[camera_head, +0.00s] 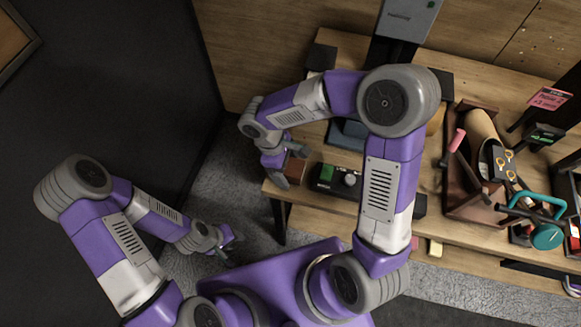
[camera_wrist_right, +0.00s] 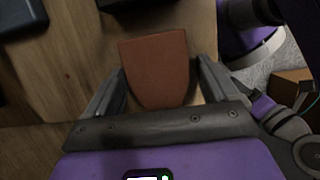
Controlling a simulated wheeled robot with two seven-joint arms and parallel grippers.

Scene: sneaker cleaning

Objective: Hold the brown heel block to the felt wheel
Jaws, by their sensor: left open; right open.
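The brown heel block (camera_wrist_right: 157,66) lies on the wooden bench, flat-ended at the top and rounded toward me in the right wrist view. It also shows in the head view (camera_head: 297,168) near the bench's left end. My right gripper (camera_wrist_right: 161,75) is open, with one finger on each side of the block and a gap at both sides. In the head view the right gripper (camera_head: 284,171) is over the block and partly hides it. My left gripper (camera_head: 227,246) is open and empty, low over the grey floor, left of the bench. I cannot make out the felt wheel.
A black box with a green button and grey knob (camera_head: 337,179) stands right of the block. A brown leather tool tray (camera_head: 459,190), a teal-handled tool (camera_head: 547,235) and small displays are further right. My right arm hides the bench's middle.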

